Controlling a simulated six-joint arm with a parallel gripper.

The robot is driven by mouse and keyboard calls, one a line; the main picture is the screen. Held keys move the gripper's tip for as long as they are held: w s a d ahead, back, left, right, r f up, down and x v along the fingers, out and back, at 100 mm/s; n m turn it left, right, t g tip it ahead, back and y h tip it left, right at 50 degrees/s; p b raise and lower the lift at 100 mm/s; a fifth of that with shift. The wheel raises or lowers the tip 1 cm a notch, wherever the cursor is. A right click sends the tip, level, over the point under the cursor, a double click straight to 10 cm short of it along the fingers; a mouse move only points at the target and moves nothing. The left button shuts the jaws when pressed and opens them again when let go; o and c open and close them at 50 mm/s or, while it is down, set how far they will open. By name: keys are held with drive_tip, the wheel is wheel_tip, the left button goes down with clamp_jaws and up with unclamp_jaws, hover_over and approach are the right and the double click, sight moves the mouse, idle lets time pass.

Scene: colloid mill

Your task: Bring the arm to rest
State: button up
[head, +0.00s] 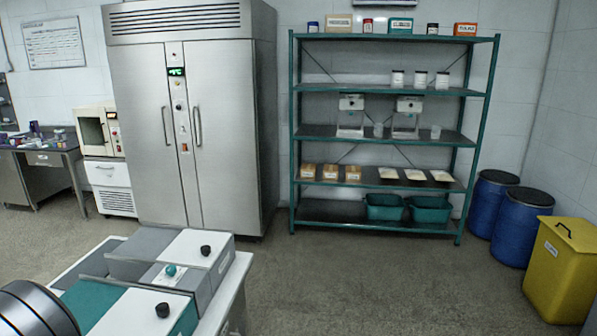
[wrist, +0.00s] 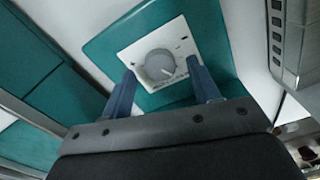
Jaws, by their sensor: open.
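My gripper (wrist: 163,92) shows in the wrist view with its two blue fingers apart and nothing between them. Past the fingertips is a grey round knob (wrist: 160,65) on a white dial plate, set in a teal panel (wrist: 105,47). The knob appears between the fingers in the picture; I cannot tell how far the fingertips are from it. In the head view my gripper is not seen; a dark rounded part of my arm shows at the lower left corner.
A bench unit (head: 225,285) with grey, white and teal covers and dark knobs stands at the lower left. A steel cabinet (head: 150,130) and a green shelf rack (head: 385,135) stand behind. Blue drums (head: 520,230) and a yellow bin (head: 562,270) are at right. The middle floor is clear.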

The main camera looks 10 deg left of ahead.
wheel_tip(320, 180, up, 17)
wheel_tip(320, 180, down, 18)
drive_tip(key=shift+r, duration=0.15)
drive_tip(key=shift+f, duration=0.3)
drive_tip(key=m, duration=0.5)
drive_tip(key=shift+m, duration=0.4)
wheel_tip(320, 180, up, 14)
drive_tip(key=shift+f, duration=0.15)
idle(0.8)
